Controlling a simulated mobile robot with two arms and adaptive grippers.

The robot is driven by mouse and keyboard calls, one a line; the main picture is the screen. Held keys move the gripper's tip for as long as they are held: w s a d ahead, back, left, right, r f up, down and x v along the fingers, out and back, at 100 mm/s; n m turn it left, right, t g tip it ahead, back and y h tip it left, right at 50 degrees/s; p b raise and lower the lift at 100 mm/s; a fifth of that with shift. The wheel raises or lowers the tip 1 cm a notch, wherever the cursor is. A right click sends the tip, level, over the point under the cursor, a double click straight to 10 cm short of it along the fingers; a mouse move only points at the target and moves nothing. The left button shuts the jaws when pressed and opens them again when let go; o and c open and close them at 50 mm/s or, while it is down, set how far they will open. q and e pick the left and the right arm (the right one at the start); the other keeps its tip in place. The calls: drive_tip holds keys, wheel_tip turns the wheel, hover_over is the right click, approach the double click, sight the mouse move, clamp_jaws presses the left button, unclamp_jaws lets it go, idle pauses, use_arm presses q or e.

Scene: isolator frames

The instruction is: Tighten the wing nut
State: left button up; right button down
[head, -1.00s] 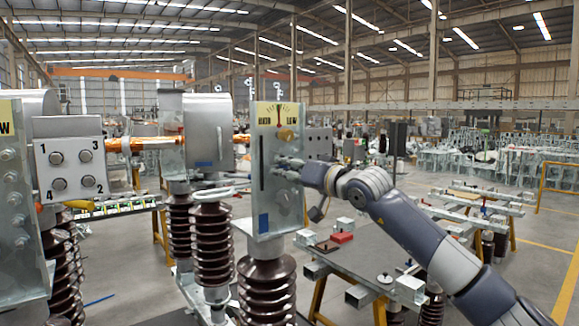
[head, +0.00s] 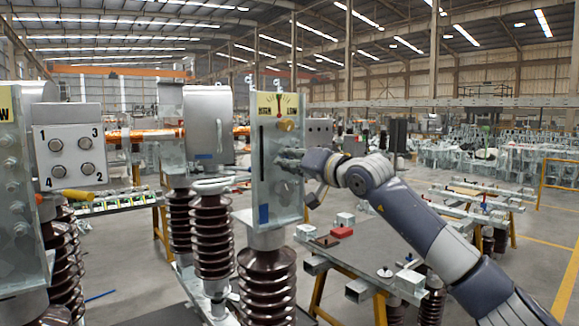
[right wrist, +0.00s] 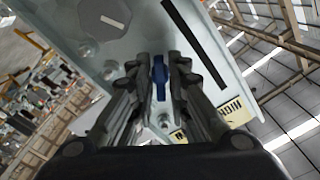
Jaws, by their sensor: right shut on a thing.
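A blue wing nut (right wrist: 159,76) sits between the fingers of my right gripper in the right wrist view, against the pale metal plate (right wrist: 120,30). My right gripper (right wrist: 160,82) is shut on it. In the head view my right gripper (head: 287,161) reaches in from the right to the face of the upright metal plate (head: 264,190), below a brass knob (head: 287,125). The gripper hides the wing nut there. The plate carries a HIGH/LOW dial label (head: 279,105) on top and a dark vertical slot. My left gripper is not in view.
A panel numbered 1 to 4 (head: 70,128) with round knobs stands at left, near a yellow handle (head: 78,195). Brown ribbed insulators (head: 267,285) support the plates.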

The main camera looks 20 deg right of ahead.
drive_tip(key=shift+r+m+b, duration=0.1)
drive_tip(key=shift+m+b, duration=5.7)
drive_tip(key=shift+m, duration=7.8)
drive_tip(key=c, duration=1.5)
unclamp_jaws()
